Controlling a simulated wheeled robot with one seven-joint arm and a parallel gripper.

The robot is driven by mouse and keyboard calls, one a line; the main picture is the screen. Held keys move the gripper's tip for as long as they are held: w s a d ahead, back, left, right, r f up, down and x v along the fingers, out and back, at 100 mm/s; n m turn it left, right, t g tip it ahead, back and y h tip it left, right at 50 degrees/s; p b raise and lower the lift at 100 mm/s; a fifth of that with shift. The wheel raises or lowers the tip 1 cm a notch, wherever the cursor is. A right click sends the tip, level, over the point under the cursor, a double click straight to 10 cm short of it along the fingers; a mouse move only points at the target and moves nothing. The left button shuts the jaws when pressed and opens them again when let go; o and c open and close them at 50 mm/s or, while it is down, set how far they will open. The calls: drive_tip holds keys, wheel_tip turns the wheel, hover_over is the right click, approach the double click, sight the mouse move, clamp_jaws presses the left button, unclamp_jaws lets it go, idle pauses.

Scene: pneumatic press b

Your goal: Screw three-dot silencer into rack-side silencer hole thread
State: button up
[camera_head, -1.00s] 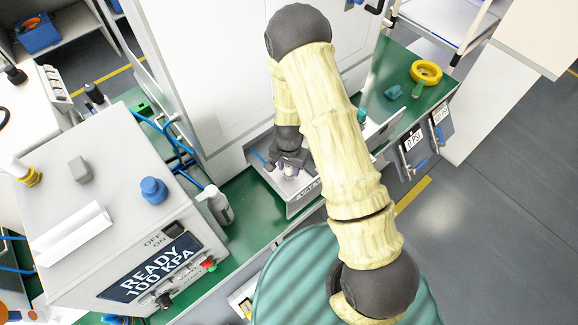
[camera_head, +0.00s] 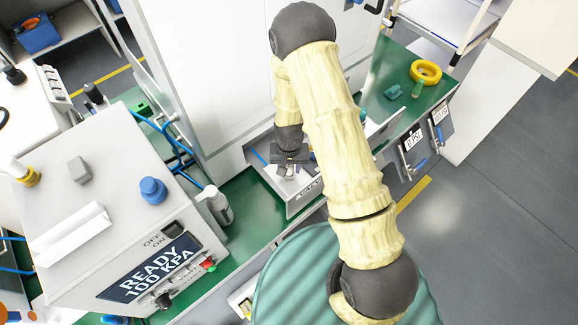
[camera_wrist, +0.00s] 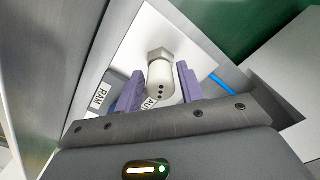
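The three-dot silencer (camera_wrist: 161,82) is a pale cylinder with a metal hex collar and dark dots on its near end. In the wrist view its collar end is at a white plate (camera_wrist: 205,60); the thread and hole are hidden behind it. My gripper (camera_wrist: 160,84) has its purple fingers on either side of the silencer, with narrow gaps showing, so it looks slightly open around it. In the head view my gripper (camera_head: 290,165) is low over the grey press unit (camera_head: 307,196), and the silencer cannot be made out there.
A tall white cabinet (camera_head: 210,75) stands close behind my gripper. The control box (camera_head: 100,220) reads READY 100 KPA. A spray bottle (camera_head: 216,205) and blue hoses (camera_head: 180,150) are to the left. Yellow tape (camera_head: 426,73) lies on the green bench at the right.

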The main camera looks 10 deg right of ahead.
drive_tip(key=shift+n, duration=0.8)
drive_tip(key=shift+n, duration=0.9)
drive_tip(key=shift+n, duration=0.8)
drive_tip(key=c, duration=0.5)
drive_tip(key=shift+m, duration=0.9)
drive_tip(key=shift+c, duration=0.2)
